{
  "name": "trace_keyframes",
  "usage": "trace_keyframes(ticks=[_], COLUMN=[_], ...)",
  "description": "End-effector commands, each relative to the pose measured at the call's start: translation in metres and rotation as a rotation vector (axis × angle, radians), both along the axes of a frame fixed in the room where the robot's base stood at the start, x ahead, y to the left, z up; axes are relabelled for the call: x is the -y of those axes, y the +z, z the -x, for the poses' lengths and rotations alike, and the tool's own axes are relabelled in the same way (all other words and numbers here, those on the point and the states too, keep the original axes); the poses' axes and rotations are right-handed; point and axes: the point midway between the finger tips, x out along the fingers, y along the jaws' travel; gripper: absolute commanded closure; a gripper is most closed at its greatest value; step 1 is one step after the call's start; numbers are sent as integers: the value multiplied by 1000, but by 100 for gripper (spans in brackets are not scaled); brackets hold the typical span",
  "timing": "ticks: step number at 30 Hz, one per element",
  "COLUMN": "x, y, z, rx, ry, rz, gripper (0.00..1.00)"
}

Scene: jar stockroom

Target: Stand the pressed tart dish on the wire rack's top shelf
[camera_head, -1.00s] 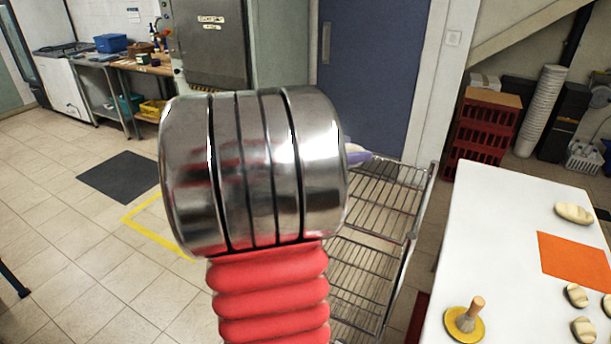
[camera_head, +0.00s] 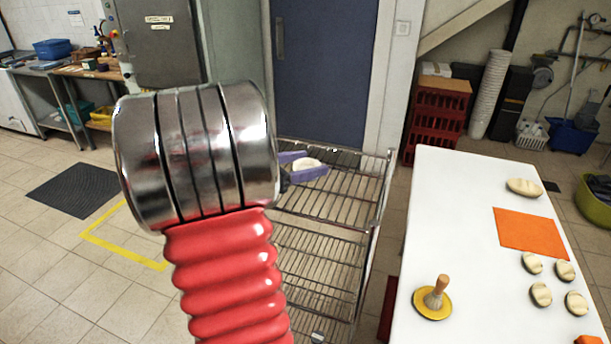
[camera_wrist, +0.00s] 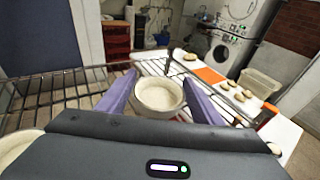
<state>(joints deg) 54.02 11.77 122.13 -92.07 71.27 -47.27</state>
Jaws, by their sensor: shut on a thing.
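The pressed tart dish (camera_wrist: 158,97) is a small round pale dish with a cream filling. It sits upright between the purple fingers of my gripper (camera_wrist: 162,96), which is shut on it. In the head view the dish (camera_head: 307,164) and gripper (camera_head: 304,170) show just right of my metal wrist, over the wire rack's top shelf (camera_head: 340,203). I cannot tell whether the dish touches the wires. In the wrist view the rack's wires (camera_wrist: 60,88) run behind and left of the dish. My arm hides the rack's left side in the head view.
Another round pale dish (camera_wrist: 14,146) is partly visible at the wrist view's lower left. A white table (camera_head: 465,215) right of the rack holds a yellow disc with a wooden-handled tool (camera_head: 435,300), an orange mat (camera_head: 530,233) and several dough pieces. Red crates (camera_head: 437,115) stand behind.

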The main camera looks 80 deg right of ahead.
Motion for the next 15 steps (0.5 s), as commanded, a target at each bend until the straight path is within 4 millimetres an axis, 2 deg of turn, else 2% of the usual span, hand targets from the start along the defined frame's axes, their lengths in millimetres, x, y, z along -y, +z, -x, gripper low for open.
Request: trace_keyframes(ticks=[7,15], x=[0,0], y=[-4,-35], z=[0,-1], rx=[-1,-2], ry=[0,2], rz=[-1,-2], gripper=[79,79])
